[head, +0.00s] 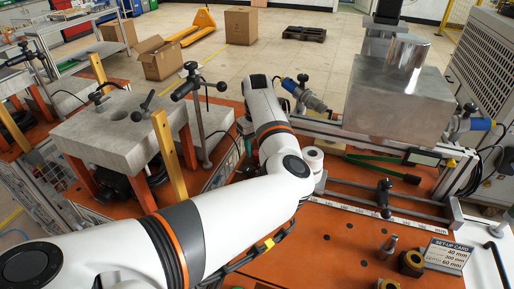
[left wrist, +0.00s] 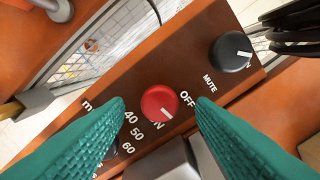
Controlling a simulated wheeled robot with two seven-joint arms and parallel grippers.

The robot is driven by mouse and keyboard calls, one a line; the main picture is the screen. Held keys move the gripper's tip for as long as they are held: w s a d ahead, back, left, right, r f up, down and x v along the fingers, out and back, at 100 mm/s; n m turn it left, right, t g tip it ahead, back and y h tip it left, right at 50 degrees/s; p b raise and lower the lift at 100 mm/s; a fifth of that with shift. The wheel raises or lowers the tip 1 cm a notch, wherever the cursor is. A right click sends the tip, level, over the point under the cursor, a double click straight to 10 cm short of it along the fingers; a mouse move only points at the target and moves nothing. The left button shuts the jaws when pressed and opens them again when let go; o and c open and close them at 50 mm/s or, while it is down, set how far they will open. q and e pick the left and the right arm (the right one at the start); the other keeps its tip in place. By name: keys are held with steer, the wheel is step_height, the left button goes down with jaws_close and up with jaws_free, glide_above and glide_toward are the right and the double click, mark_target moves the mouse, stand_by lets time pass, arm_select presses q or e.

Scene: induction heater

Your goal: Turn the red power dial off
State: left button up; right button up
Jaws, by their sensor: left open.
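The red dial (left wrist: 159,103) shows in the left wrist view on an orange-brown panel. Its white mark is at its lower right edge, with the OFF label to the right and a partly hidden label ending in N below. My left gripper (left wrist: 160,101) is open. Its two green ribbed fingers reach in from the bottom corners, with one tip on each side of the dial. I cannot tell whether they touch it. In the head view my left arm reaches over the bench, and its fingers and the dial cannot be made out. My right gripper is in neither view.
A black MUTE dial (left wrist: 231,52) sits at the panel's upper right. A large metal block (head: 398,100) stands right of my arm. A setup card (head: 446,256) lies at the bench's right.

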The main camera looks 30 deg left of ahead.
arm_select(q)
steer(key=shift+f, duration=0.75)
steer(key=c, duration=1)
steer(key=shift+o, duration=0.2)
steer(key=shift+a+r+n+p, duration=0.1)
steer(key=shift+r+n+p, duration=0.1)
steer(key=shift+n+p, duration=2)
steer(key=shift+n, duration=0.2)
steer(key=shift+f+n+p, duration=0.1)
steer(key=shift+n+p, duration=0.4)
steer(key=shift+n, duration=0.7)
steer(key=o, duration=1)
steer(key=shift+c, duration=0.2)
